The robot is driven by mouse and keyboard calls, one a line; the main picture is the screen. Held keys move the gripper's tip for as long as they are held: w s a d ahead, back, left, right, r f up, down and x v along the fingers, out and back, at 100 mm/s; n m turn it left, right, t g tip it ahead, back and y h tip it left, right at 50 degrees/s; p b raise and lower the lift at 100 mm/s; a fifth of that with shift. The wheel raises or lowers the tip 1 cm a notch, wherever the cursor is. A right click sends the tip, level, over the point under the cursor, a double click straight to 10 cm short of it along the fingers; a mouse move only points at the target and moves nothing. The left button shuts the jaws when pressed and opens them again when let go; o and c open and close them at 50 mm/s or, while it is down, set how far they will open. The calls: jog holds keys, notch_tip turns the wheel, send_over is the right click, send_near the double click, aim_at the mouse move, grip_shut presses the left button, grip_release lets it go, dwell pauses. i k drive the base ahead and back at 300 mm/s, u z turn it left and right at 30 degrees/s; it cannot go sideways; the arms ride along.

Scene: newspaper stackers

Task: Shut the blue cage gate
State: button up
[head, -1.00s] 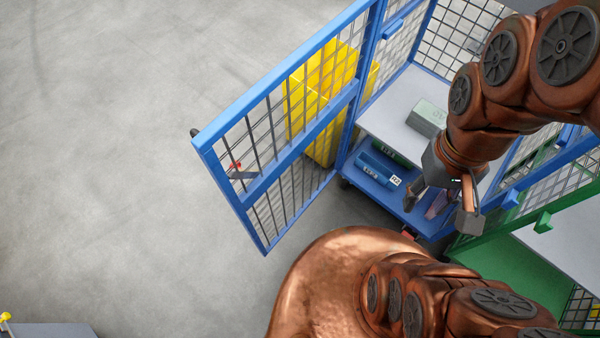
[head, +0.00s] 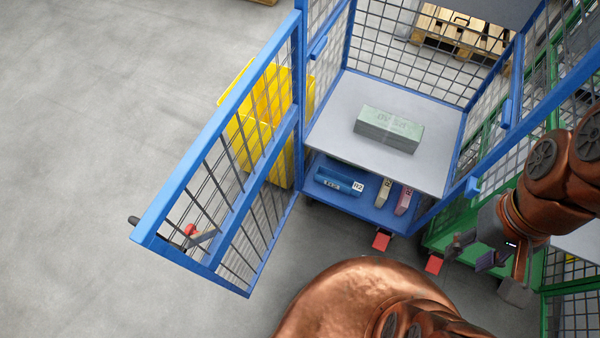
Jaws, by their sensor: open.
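The blue cage gate (head: 219,203) stands swung wide open, hinged at the cage's left front post and reaching toward the lower left. A latch with a red part (head: 190,230) and a dark knob sits near its free end. The blue cage (head: 340,205) is open at the front. Its grey shelf (head: 330,125) holds a pale green bundle (head: 390,128). My gripper (head: 482,252) is open and empty, at the right before the green cage, well away from the gate.
A green cage (head: 465,225) stands right beside the blue one. A yellow container (head: 240,130) is behind the gate. Red caster parts (head: 380,241) stick out at the cage's foot. Pallets (head: 470,38) lie at the back. The floor at left is clear.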

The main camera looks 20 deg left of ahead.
aim_at(145, 234)
jog(key=z, duration=1.7)
jog(key=k, duration=1.95)
jog(key=u, duration=0.7)
jog(key=k, duration=0.2)
jog(key=u, duration=3.1)
